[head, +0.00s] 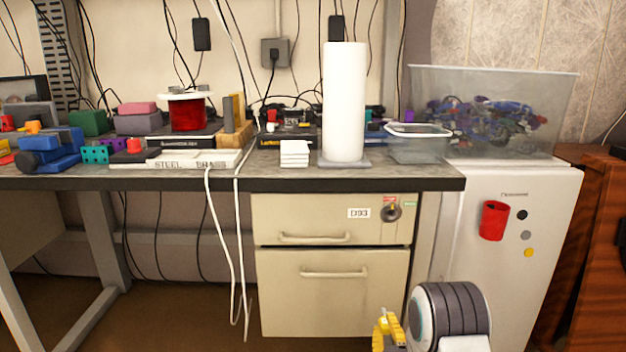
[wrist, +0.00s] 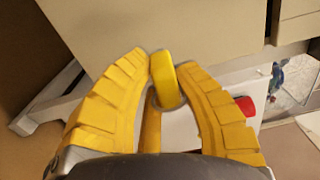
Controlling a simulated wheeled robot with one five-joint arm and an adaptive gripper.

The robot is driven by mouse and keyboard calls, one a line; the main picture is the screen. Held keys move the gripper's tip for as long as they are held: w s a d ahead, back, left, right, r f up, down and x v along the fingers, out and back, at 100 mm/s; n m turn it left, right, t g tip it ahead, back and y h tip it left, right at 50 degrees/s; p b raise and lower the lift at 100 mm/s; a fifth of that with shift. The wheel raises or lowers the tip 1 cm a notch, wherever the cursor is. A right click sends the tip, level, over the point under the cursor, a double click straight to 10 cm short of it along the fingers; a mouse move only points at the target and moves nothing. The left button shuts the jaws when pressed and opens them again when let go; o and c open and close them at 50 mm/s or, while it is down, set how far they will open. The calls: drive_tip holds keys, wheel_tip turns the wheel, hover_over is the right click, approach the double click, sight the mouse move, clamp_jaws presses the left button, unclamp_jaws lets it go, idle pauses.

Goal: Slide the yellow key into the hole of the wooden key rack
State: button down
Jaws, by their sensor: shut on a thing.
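My gripper (head: 387,328) is low at the bottom of the head view, in front of the beige drawer cabinet and below the bench top. In the wrist view its yellow ribbed fingers (wrist: 150,62) are shut on the yellow key (wrist: 165,80), a smooth, brighter yellow piece between the tips. The key's far end is hidden, and in the head view I cannot tell it from the fingers. A light wooden block (head: 237,132) stands on the bench left of centre, far from my gripper. It may be the key rack; no hole can be made out.
The bench (head: 400,176) carries a paper roll (head: 344,105), a clear box (head: 418,147), white coasters (head: 294,153) and a red spool (head: 187,115). White cables hang over its front edge. A white cabinet (head: 470,260) with a red cup (head: 494,221) stands at right.

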wheel_tip(320, 180, down, 7)
drive_tip(key=s, duration=0.2)
wheel_tip(320, 180, up, 38)
drive_tip(key=p, duration=3.9)
drive_tip(key=shift+w+r, duration=0.15)
drive_tip(key=shift+r, duration=0.1)
drive_tip(key=shift+a, duration=0.15)
